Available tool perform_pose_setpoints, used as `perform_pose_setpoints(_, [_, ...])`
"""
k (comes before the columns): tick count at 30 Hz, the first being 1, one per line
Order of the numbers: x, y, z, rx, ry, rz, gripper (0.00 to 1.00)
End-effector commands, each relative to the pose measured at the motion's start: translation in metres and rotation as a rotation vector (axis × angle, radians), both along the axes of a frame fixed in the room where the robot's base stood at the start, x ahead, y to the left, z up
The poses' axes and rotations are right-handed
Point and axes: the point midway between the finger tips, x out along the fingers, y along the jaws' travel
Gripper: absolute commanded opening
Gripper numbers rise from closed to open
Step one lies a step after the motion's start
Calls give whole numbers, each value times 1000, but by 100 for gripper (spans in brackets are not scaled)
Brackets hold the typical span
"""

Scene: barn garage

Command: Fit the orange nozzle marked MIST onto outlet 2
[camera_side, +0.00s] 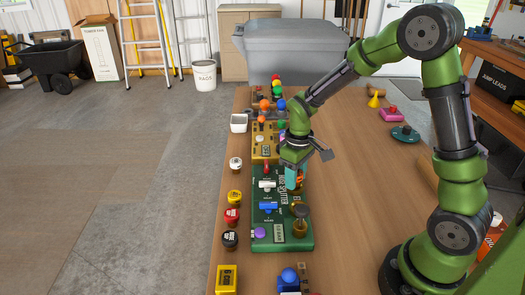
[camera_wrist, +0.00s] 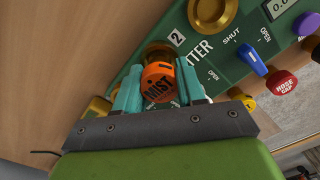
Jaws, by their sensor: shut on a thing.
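The orange nozzle marked MIST (camera_wrist: 157,84) is between the teal fingers of my gripper (camera_wrist: 160,92), which are shut on it. In the side view my gripper (camera_side: 297,178) points down over the right edge of the green splitter panel (camera_side: 258,215). Brass outlet 2 (camera_wrist: 158,51), beside a white "2" label (camera_wrist: 178,38), shows just behind the nozzle in the wrist view and is partly hidden by it. I cannot tell whether nozzle and outlet touch. Another brass outlet (camera_wrist: 212,12) is bare at the top of the wrist view.
Several caps, including a red one (camera_side: 232,216), line the table's left edge. The table (camera_side: 352,215) right of the panel is clear.

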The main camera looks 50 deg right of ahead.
Motion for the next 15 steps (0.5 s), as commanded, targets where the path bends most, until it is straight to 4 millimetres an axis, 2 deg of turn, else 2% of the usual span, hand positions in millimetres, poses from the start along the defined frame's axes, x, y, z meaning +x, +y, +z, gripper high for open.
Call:
perform_pose_setpoints(9, [0, 0, -7, 1, 1, 0, 10])
perform_pose_setpoints(10, [0, 0, -7, 0, 1, 0, 41])
perform_pose_setpoints(12, [0, 0, -7, 0, 0, 0, 50])
perform_pose_setpoints(15, [0, -1, -7, -1, 0, 0, 50])
